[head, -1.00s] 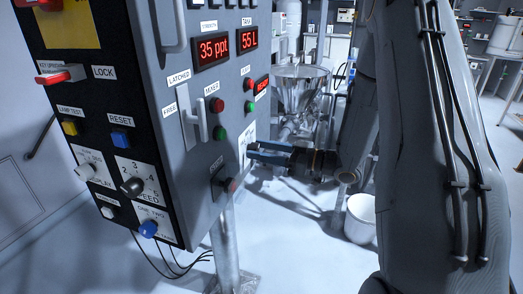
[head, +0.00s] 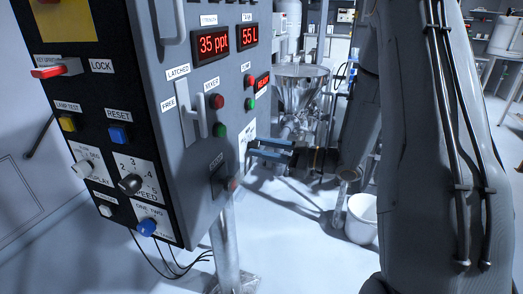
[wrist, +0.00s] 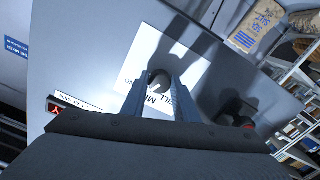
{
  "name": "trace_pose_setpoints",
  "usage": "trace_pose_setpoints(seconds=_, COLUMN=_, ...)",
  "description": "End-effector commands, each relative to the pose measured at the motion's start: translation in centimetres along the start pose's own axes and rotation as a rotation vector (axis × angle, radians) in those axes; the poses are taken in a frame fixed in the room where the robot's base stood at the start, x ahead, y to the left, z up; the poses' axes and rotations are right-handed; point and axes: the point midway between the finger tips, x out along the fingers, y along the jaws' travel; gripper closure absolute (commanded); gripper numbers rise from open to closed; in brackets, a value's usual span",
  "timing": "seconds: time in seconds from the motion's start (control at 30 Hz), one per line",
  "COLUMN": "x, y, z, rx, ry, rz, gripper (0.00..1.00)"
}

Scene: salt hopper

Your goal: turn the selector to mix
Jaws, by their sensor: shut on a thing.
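The selector knob (wrist: 158,78) is a small dark round knob with a light patch, on a white label plate (wrist: 188,62) on the grey panel face. "MIX" and "FILL" lettering shows beside it, partly covered by my fingers. My gripper (wrist: 157,84) is shut on the knob, one finger on each side. In the head view my gripper (head: 252,147) reaches from the right to the panel's front face. The knob is hidden there, and I cannot tell which way it points.
The grey control cabinet (head: 190,150) carries a latch handle (head: 193,118), red and green buttons (head: 219,131) and red displays (head: 212,43). A steel hopper (head: 302,85) stands behind. A white bucket (head: 361,220) is on the floor. A red-capped knob (wrist: 248,123) is near my gripper.

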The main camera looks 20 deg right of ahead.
Motion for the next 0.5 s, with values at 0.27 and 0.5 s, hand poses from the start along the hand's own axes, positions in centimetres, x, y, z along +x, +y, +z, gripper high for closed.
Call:
trace_pose_setpoints(seconds=0.27, x=0.01, y=0.13, z=0.03, rx=-0.222, ry=0.001, rz=0.002, gripper=0.95)
trace_pose_setpoints(seconds=0.5, x=0.00, y=0.14, z=0.00, rx=-0.354, ry=0.001, rz=0.002, gripper=0.95)
